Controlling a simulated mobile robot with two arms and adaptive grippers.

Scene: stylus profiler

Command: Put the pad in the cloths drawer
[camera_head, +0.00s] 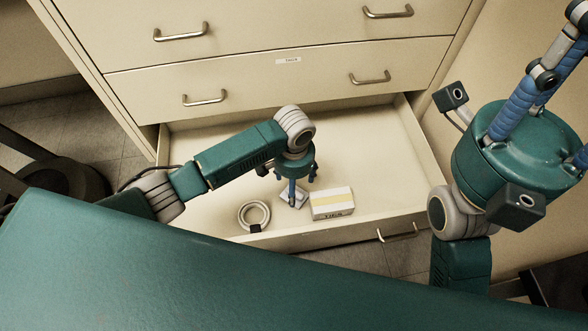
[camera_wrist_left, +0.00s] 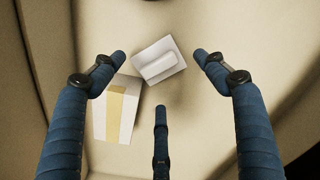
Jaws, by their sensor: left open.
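The pad (camera_wrist_left: 158,60), a light grey-white square with a raised white bar on top, lies on the floor of the open drawer (camera_head: 215,137). It also shows in the head view (camera_head: 297,201), partly hidden by my left gripper. My left gripper (camera_head: 291,188) points down into the drawer above the pad. In the wrist view its blue fingers (camera_wrist_left: 160,75) are spread wide, with the pad between and beyond them, not gripped. My right gripper (camera_head: 540,85) is raised at the upper right, its fingers partly cut off by the frame. I cannot see a label naming the open drawer.
A white box with a yellow band (camera_head: 332,204) lies right beside the pad. A pale ring-shaped roll (camera_head: 254,214) lies to the left in the same drawer. The drawers above are shut; one (camera_head: 285,78) bears a small label too small to read.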

